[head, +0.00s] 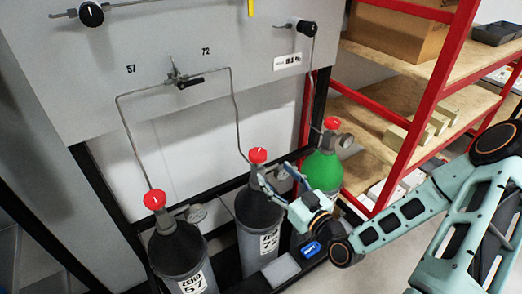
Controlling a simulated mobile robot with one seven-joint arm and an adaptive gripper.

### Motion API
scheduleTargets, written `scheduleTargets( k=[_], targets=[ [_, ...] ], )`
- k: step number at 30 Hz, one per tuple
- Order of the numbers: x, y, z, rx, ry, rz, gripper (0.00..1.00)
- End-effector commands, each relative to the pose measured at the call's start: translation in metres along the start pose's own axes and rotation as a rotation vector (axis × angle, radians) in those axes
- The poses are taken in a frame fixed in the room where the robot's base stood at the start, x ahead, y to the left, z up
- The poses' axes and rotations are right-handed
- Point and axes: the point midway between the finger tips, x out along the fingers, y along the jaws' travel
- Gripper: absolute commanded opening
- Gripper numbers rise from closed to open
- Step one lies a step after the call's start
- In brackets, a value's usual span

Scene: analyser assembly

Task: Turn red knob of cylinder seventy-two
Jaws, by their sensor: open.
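I cannot tell whether a finger touches the valve. My arm reaches in from the right and hides part of the cylinder's right side.
Cylinder 57 (180,250) with a red knob (154,199) stands at the left. A green cylinder (323,171) with a red knob (332,123) stands behind my gripper. Thin pipes (236,110) run up to the grey panel (150,40). A red-framed shelf (433,90) stands at the right.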

Motion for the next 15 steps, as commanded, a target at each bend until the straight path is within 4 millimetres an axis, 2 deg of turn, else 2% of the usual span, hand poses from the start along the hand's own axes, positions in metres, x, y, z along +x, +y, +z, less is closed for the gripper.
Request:
scheduleTargets(
  k=[15],
  targets=[
    [0.087, -0.001, -0.001, 0.001, 0.003, -0.002, 0.59]
  ],
)
